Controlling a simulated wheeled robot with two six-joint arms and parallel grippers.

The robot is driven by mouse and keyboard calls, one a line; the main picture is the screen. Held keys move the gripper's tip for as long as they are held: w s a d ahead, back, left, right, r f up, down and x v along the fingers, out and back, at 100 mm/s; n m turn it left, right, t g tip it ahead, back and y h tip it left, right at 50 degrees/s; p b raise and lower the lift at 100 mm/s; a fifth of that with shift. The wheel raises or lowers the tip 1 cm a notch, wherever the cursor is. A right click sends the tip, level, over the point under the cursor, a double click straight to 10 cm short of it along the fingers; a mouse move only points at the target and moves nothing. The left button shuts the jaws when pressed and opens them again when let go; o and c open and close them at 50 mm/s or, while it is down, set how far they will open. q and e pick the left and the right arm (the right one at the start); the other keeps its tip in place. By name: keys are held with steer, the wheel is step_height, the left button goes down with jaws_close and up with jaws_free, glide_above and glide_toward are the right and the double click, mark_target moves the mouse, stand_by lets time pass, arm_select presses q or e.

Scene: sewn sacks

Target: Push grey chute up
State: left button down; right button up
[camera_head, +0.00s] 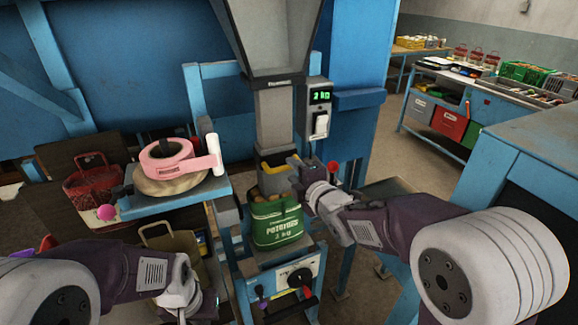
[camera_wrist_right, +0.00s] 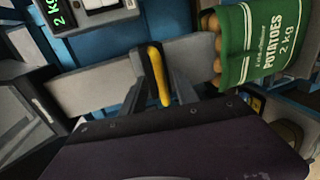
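The grey chute (camera_head: 275,121) hangs below the large grey hopper (camera_head: 278,35); a yellow handle (camera_head: 278,159) is on its lower part. My right gripper (camera_head: 296,167) is at this lower part, from the right. In the right wrist view the yellow handle (camera_wrist_right: 159,76) lies between my two fingertips, which appear shut on it, with the grey chute (camera_wrist_right: 95,78) behind. Just below the chute stands a green potato sack (camera_head: 277,221), open at the top with potatoes showing. My left gripper (camera_head: 183,300) is low at left; its fingers are not clear.
A scale display (camera_head: 320,97) reading 2 kg is right of the chute. A blue shelf (camera_head: 180,200) at left holds a pink tape roll (camera_head: 168,158). A red basket (camera_head: 88,186) and a tan bag (camera_head: 172,245) are further left. A blue bench (camera_head: 530,145) stands at right.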

mark_target(290, 168)
steer(key=x, duration=0.3)
steer(key=shift+w+a+f+p, duration=0.1)
steer(key=shift+w+a+p, duration=0.05)
steer(key=shift+w+p, duration=0.15)
jaws_close()
stand_by(1.2)
